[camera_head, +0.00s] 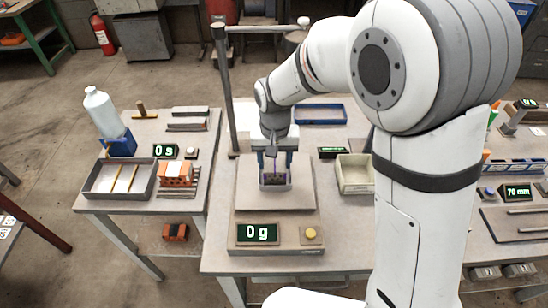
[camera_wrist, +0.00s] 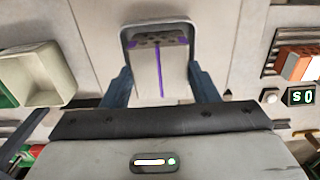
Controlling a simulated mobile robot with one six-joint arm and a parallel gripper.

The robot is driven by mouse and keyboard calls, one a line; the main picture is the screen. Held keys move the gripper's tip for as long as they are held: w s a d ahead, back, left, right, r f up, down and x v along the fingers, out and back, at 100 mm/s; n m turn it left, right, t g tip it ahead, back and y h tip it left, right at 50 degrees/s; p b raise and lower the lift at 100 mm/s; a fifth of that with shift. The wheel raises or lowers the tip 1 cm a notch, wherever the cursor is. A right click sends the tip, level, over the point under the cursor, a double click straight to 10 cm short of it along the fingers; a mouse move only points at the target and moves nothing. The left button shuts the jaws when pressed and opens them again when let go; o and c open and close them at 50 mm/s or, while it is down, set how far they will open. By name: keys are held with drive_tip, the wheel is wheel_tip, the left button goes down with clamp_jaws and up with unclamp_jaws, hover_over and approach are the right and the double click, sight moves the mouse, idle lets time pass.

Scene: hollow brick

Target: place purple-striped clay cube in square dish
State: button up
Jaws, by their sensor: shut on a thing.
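The grey clay cube with purple stripes (camera_wrist: 160,68) is between the two fingers of my gripper (camera_wrist: 162,90). Dark holes show on one face. In the head view my gripper (camera_head: 274,165) points down over the scale's plate (camera_head: 247,190), shut on the cube. In the head view the dish (camera_head: 275,187) is small and partly hidden by the fingers. I cannot tell whether the cube touches the dish floor. The scale display (camera_head: 258,233) reads 0 g.
A cream open box (camera_head: 354,174) stands right of the scale. A metal post (camera_head: 226,90) rises behind left. The left table holds a grey tray (camera_head: 105,180), an orange brick (camera_head: 176,172) and a bottle (camera_head: 101,108). My arm hides part of the right side.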

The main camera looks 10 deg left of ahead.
sight(275, 164)
drive_tip(key=o, duration=1.1)
drive_tip(key=shift+f, duration=0.1)
wheel_tip(275, 164, up, 12)
drive_tip(key=s+d+r+m+t, duration=0.1)
drive_tip(key=s+d, duration=0.1)
drive_tip(key=d, duration=0.7)
drive_tip(key=s+d+r+m+t, duration=0.1)
drive_tip(key=s+d+r, duration=0.15)
drive_tip(key=d, duration=0.55)
drive_tip(key=shift+m+t, duration=0.4)
drive_tip(key=shift+t, duration=0.2)
drive_tip(key=s+d+f, duration=0.1)
drive_tip(key=s+d, duration=0.2)
drive_tip(key=s+d+f, duration=0.1)
drive_tip(key=s+d, duration=0.2)
drive_tip(key=s+d+f, duration=0.1)
drive_tip(key=s+d, duration=0.2)
drive_tip(key=shift+s+d+f+b, duration=0.15)
drive_tip(key=shift+s+d+b, duration=0.05)
drive_tip(key=shift+d+b, duration=0.2)
